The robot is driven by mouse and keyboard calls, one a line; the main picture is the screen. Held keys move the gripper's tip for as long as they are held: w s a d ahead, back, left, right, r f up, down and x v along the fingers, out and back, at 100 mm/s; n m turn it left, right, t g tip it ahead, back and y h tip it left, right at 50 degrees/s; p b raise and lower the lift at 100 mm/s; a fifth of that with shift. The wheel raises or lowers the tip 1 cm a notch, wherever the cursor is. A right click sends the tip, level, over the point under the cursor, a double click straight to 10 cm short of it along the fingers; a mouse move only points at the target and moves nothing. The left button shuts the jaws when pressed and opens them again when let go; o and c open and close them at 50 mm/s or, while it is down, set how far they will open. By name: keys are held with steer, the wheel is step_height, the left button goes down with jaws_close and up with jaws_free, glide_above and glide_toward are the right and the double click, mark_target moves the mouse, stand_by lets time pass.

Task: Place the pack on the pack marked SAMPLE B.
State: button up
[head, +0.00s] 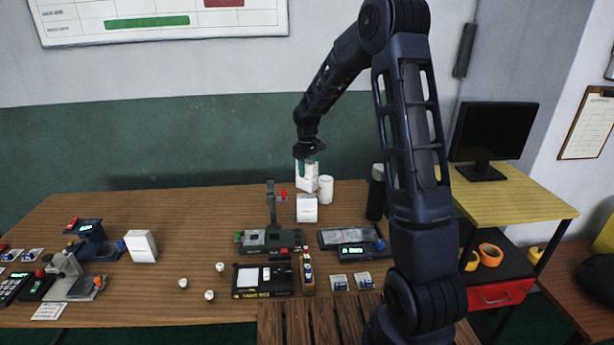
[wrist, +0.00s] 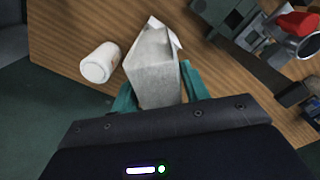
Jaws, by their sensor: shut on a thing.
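My gripper (head: 308,163) is shut on a white pack (head: 306,180), held upright near the back of the brown table. In the wrist view, the teal fingers of my gripper (wrist: 157,93) grip the sides of this pack (wrist: 156,65). A second white pack (head: 306,211) stands on the table just below and in front of the held one in the head view. Whether the two touch, I cannot tell. A third white pack (head: 141,246) stands at the left. No label is readable, so I cannot tell which pack is marked SAMPLE B.
A white cylinder (head: 326,189) stands right of the held pack; it also shows in the wrist view (wrist: 100,63). A dark bottle (head: 376,193) stands further right. A grey-green device with an upright post (head: 270,207) stands left of the second pack. Small white pieces (head: 209,295) lie in front.

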mark_target(307, 175)
steer(key=shift+f, duration=1.65)
steer(key=shift+f, duration=0.1)
steer(key=o, duration=1.2)
